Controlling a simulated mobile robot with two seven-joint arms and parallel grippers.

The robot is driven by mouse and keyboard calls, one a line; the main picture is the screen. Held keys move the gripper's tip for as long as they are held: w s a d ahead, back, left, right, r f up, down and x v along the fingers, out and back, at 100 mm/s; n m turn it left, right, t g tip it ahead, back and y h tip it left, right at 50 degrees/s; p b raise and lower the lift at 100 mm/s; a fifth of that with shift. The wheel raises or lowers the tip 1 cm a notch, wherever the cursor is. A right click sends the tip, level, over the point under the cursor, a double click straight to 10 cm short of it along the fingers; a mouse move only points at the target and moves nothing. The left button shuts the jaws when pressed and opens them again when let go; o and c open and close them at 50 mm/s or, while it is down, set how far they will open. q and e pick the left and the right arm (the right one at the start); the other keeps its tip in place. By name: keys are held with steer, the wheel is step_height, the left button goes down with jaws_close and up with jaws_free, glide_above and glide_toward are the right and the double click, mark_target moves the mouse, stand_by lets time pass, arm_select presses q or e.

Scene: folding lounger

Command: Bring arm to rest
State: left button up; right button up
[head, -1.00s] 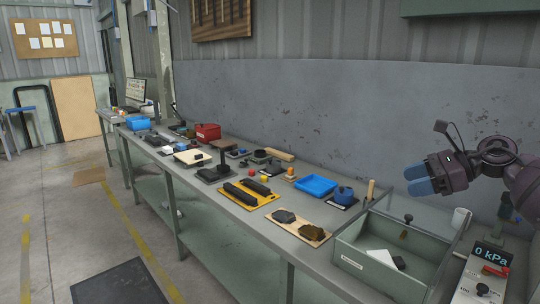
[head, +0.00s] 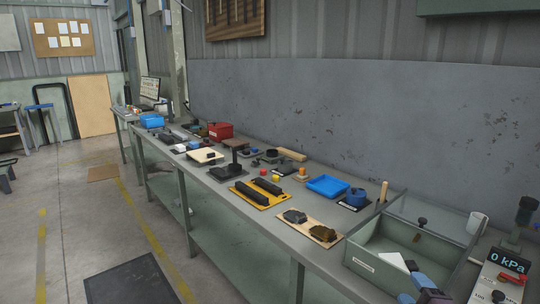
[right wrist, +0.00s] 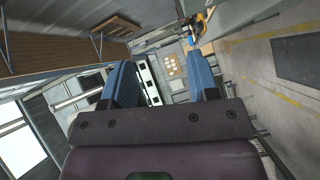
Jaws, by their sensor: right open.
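My right gripper (head: 413,289) shows at the bottom edge of the head view, in front of the glass-sided box at the near end of the bench. Only its blue fingertips and a bit of its dark body show there. In the right wrist view its two blue fingers (right wrist: 162,82) stand apart with nothing between them. That view is tilted, with the floor on its right side. My left gripper is in neither view.
A long grey workbench (head: 222,197) runs along the wall, with small parts, a blue tray (head: 328,187) and a yellow board (head: 250,195). The open-topped box (head: 365,268) and a pressure gauge unit (head: 505,265) are close to my right gripper. The floor left of the bench is mostly clear.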

steer(key=s+a+f+m+g, duration=0.1)
steer(key=s+f+m+g, duration=0.35)
steer(key=s, duration=0.55)
steer(key=s+a+f+m+g+h, duration=0.1)
steer(key=s+f+m+g, duration=0.4)
steer(key=s, duration=0.4)
steer(key=s+a+f+m+g, duration=0.1)
steer(key=s+f+m+g, duration=0.4)
steer(key=s, duration=0.5)
steer(key=w+f+t+b, duration=0.4)
steer(key=w+f+t, duration=0.3)
steer(key=f, duration=0.5)
steer(key=shift+w+f+t, duration=0.25)
steer(key=shift+w+t, duration=0.15)
steer(key=shift+t, duration=0.15)
